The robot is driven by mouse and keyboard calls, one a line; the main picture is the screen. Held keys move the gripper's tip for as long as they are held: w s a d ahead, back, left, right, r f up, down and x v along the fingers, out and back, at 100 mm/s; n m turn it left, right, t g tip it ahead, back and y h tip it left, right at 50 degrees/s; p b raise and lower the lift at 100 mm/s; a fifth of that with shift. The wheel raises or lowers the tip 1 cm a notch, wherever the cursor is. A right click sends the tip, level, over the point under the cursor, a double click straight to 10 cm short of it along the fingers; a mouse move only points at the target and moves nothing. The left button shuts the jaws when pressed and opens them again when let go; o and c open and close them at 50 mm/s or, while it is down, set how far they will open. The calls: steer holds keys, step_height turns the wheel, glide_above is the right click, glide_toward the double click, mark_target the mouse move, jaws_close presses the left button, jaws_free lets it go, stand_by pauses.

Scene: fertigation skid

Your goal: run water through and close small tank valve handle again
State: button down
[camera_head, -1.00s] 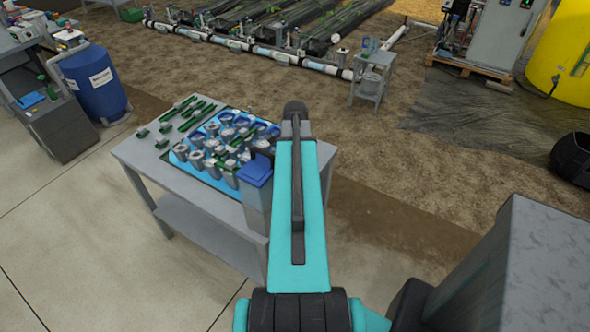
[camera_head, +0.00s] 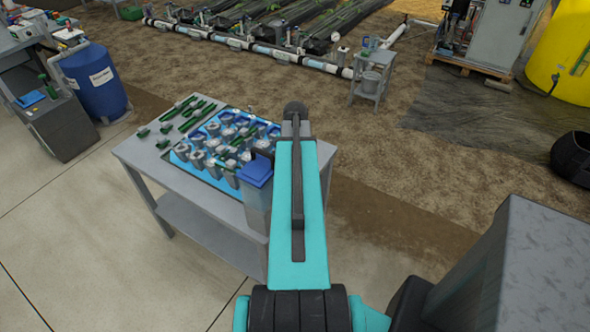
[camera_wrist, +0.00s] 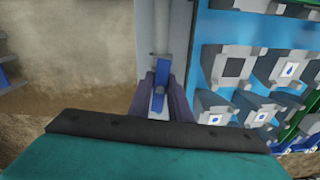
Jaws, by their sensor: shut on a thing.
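In the wrist view my gripper (camera_wrist: 161,104) has its two dark fingers shut on a blue valve handle (camera_wrist: 160,72), one finger on each side. The handle points lengthwise up the picture and sits in front of a pale grey upright surface. In the head view a narrow tank with a blue lid (camera_head: 257,172) stands at the near right corner of the grey table (camera_head: 143,160). My arm hides the gripper and the handle there. No water flow can be made out.
A blue tray (camera_head: 180,158) with several grey fittings lies on the table, with green parts (camera_head: 185,112) beside it. In the wrist view fittings (camera_wrist: 230,65) stand close to the gripper's right. A blue barrel (camera_head: 93,82) stands at the left. Open floor lies left of the table.

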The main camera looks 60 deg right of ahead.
steer(key=shift+n, duration=1.4)
steer(key=c, duration=1.6)
jaws_free()
steer(key=shift+r+p, duration=3.4)
steer(key=shift+r, duration=1.6)
